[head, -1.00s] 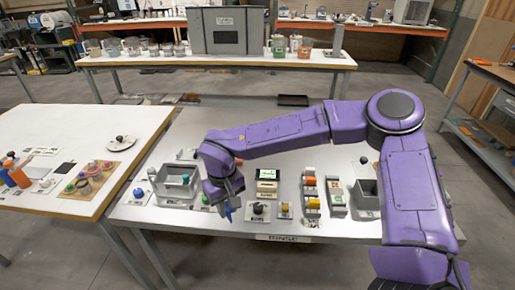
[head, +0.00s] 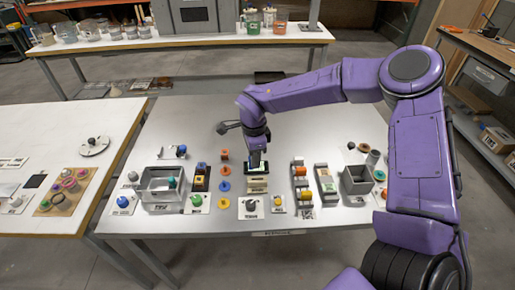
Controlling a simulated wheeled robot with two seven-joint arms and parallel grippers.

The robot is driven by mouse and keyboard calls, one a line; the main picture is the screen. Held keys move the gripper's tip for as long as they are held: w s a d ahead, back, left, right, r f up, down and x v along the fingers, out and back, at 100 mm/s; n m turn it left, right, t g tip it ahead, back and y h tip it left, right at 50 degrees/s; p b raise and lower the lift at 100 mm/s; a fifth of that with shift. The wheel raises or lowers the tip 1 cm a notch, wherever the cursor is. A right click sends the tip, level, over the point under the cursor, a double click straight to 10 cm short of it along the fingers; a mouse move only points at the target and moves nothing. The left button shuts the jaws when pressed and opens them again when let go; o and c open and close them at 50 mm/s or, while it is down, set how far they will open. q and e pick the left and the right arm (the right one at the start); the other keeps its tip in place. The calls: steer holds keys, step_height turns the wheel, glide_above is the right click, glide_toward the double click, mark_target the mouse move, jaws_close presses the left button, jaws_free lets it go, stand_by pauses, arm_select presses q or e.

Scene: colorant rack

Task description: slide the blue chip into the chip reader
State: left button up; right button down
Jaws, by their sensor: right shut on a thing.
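My right gripper (head: 256,161) reaches down over the chip reader (head: 257,170), a small dark unit with a pale green face in the middle of the bench. The gripper is shut on the blue chip, which is mostly hidden by the fingers. I cannot tell whether the chip touches the reader or is in its slot. The gripper covers part of the reader. My left gripper is not in view.
Left of the reader stand an orange piece (head: 225,155), blue pieces (head: 224,186) and a yellow disc (head: 224,203). A black knob (head: 250,204) is in front. Racks of colored blocks (head: 301,182) and a grey bin (head: 356,180) stand to the right.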

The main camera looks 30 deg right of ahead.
steer(key=shift+w+d+r+m, duration=0.2)
steer(key=shift+d+m, duration=0.3)
steer(key=shift+m, duration=0.3)
steer(key=shift+s+d+m, duration=0.1)
steer(key=shift+m, duration=0.3)
steer(key=shift+p, duration=0.3)
steer(key=shift+f+b, duration=1.75)
steer(key=shift+f, duration=1.15)
steer(key=shift+f+b, duration=1)
steer(key=shift+f, duration=0.8)
steer(key=shift+r, duration=0.1)
steer(key=shift+r+p, duration=1.45)
steer(key=shift+p, duration=0.2)
